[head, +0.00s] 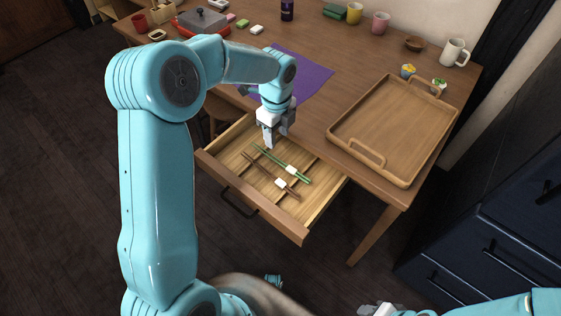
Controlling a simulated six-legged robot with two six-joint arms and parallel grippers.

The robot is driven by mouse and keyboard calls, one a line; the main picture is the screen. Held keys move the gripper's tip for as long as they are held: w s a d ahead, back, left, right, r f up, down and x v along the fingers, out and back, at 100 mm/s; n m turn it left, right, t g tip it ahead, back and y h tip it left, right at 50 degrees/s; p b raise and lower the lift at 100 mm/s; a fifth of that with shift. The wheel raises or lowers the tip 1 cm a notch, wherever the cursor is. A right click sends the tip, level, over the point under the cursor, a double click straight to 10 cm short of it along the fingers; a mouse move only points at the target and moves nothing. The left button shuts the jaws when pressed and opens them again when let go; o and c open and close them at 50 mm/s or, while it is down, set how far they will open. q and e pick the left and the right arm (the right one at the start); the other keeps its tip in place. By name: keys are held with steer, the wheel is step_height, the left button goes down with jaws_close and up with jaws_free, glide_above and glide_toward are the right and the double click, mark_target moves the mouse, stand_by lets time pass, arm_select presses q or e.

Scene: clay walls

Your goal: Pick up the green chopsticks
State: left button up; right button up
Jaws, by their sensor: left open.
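The green chopsticks (299,174) lie in the open wooden drawer (310,213) under the table. A small white piece sits around or on their middle; I cannot tell which. My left gripper (269,142) is open and empty, pointing down above the back of the drawer, near the upper-left end of the green chopsticks. It looks apart from them. My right gripper (382,309) shows only in part at the bottom edge, far from the drawer, and its jaws are not clear.
Brown chopsticks (264,168) with a white piece lie beside the green ones. A wooden tray (347,143) stands on the table's right, near a purple mat (307,78). Mugs and bowls stand along the back. Dark blue drawers (500,235) are at the right.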

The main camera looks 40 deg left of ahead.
mark_target(277, 159)
arm_select(q)
steer(key=f, duration=0.4)
steer(key=shift+s, duration=0.25)
step_height(277, 159, down, 6)
steer(key=shift+w+r+b, duration=0.1)
steer(key=shift+r+b, duration=0.1)
steer(key=shift+b, duration=0.45)
jaws_close()
